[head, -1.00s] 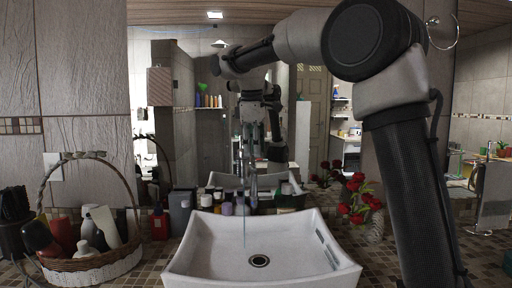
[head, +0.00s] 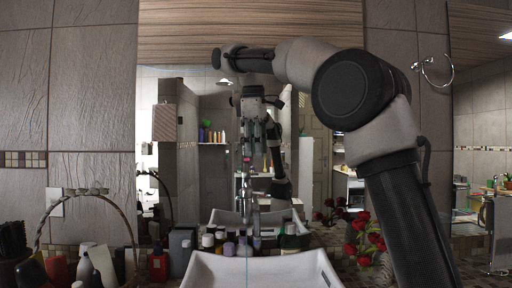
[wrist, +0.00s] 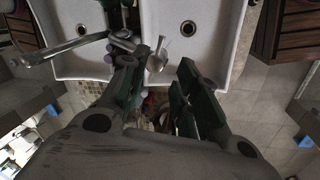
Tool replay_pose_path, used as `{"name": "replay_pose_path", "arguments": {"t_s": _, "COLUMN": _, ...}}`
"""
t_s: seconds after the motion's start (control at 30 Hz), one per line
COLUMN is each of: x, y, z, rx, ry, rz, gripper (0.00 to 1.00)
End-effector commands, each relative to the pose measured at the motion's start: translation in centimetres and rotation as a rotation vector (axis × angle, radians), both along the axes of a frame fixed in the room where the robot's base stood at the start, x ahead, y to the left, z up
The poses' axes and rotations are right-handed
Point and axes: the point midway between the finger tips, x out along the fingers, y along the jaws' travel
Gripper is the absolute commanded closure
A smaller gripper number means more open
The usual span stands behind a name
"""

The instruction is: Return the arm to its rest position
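My gripper (head: 257,150) hangs down from my raised arm in the head view, in front of the mirror and above the far side of the white sink (head: 215,268). In the wrist view its two dark fingers (wrist: 160,92) stand apart with nothing seen held between them. The metal faucet (wrist: 72,48) lies beyond the fingers in the wrist view. In the head view the fingertips overlap the faucet and reflections, so the distance to it is hard to tell.
Bottles (head: 231,243) line the counter behind the sink. A wicker basket (head: 128,215) with toiletries stands at left. Red roses (head: 362,238) stand at right near my arm. The mirror (head: 212,165) is behind; a metal ring (head: 433,72) hangs on the right wall.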

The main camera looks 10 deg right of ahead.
Motion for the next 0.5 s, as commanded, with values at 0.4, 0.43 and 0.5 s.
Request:
{"name": "replay_pose_path", "arguments": {"t_s": 0.4, "x": -0.01, "y": 0.00, "z": 0.05, "rx": 0.000, "ry": 0.000, "rz": 0.000, "gripper": 0.69}}
{"name": "replay_pose_path", "arguments": {"t_s": 0.43, "x": -0.06, "y": -0.06, "z": 0.05, "rx": 0.000, "ry": 0.000, "rz": -0.002, "gripper": 0.69}}
{"name": "replay_pose_path", "arguments": {"t_s": 0.5, "x": -0.42, "y": -0.57, "z": -0.03, "rx": 0.005, "ry": -0.003, "rz": -0.016, "gripper": 0.69}}
